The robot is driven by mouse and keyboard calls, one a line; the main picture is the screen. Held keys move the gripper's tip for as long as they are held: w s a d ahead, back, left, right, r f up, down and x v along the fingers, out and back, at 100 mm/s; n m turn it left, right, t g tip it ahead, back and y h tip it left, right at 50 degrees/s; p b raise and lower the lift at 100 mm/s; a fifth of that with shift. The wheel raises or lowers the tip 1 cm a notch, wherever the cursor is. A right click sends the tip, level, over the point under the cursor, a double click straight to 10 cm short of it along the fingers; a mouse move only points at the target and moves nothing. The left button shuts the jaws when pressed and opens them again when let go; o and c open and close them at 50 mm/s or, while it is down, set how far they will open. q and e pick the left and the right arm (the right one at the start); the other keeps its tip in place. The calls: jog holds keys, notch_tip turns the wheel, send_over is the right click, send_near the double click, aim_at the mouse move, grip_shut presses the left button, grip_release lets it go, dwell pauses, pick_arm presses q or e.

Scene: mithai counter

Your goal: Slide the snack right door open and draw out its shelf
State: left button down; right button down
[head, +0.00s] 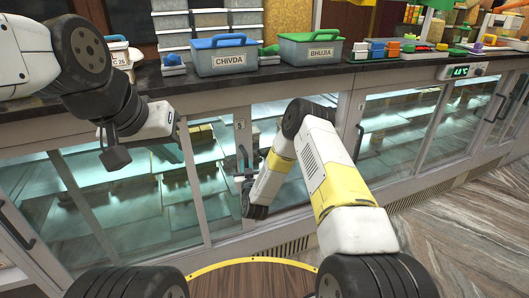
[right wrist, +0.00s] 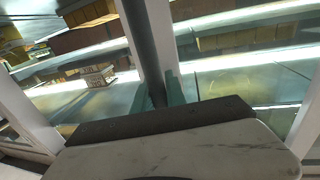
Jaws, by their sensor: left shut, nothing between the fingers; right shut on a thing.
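The snack counter's sliding glass doors run along the front of the cabinet. My right gripper (head: 243,165) is at the upright frame between two panes, partly hidden by its own wrist. In the right wrist view its two teal fingers (right wrist: 158,90) are shut on a dark upright door handle (right wrist: 139,40), beside a pale door frame (right wrist: 153,45). Lit shelves (right wrist: 220,40) with boxes of snacks show behind the glass; I cannot tell how far the door stands open. My left gripper (head: 114,157) is shut and empty, in front of the left panes.
Grey bins marked CHIVDA (head: 229,65) and BHUJIA (head: 310,50) stand on the dark countertop (head: 200,86). Other door handles (head: 360,140) stick out along the front. Floor at right (head: 470,235) is clear.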

aim_at(210, 167)
jog(key=s+a, duration=0.1)
jog(key=a, duration=0.3)
jog(key=s+a, duration=0.2)
jog(key=a, duration=0.3)
jog(key=s+a, duration=0.1)
jog(key=a, duration=0.4)
jog(key=shift+s, duration=0.3)
jog(key=c, duration=1.6)
grip_release()
jog(key=shift+c, duration=0.2)
jog(key=s, duration=0.7)
jog(key=shift+s+d, duration=0.35)
jog(key=shift+d, duration=0.05)
